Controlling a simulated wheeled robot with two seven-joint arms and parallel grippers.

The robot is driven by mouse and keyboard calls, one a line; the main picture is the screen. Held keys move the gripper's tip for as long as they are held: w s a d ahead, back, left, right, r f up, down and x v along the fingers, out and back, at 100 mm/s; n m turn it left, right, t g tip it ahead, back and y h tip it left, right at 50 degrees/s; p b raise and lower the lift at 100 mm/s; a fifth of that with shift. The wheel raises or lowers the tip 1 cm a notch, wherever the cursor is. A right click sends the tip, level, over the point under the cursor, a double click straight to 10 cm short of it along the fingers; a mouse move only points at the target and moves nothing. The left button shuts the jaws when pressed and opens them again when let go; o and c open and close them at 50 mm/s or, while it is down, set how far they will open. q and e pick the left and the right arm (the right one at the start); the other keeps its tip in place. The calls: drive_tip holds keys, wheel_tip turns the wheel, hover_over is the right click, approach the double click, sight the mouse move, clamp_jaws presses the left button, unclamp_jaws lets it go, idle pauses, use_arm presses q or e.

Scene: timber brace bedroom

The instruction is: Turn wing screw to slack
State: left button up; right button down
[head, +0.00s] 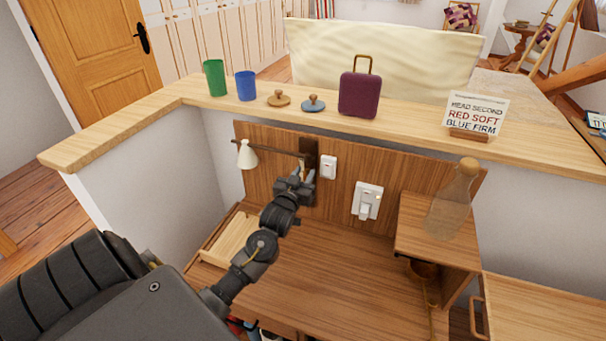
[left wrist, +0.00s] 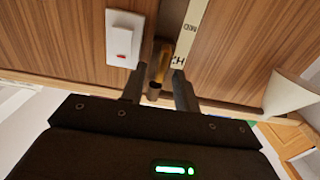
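A dark wooden bracket (head: 310,150) stands on the wooden back panel and carries a rod with a white cone shade (head: 247,156) at its left end. In the left wrist view a small brass-coloured piece (left wrist: 161,62), seemingly the wing screw, sits at the bracket beside a pale lettered strip (left wrist: 190,33). My left gripper (head: 303,172) is just below the bracket. In the left wrist view its fingers (left wrist: 159,82) stand apart, on either side of the brass piece, seemingly with a gap. The screw is hidden in the head view. My right gripper is not in view.
A white switch (head: 329,167) is close right of the gripper, with a larger switch plate (head: 368,200) further right. A translucent bottle (head: 455,200) stands on a side shelf (head: 425,240). A wooden tray (head: 229,240) lies at left. Cups, lids, a purple case and a sign stand on the ledge (head: 420,131).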

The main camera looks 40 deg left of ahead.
use_arm(q)
clamp_jaws()
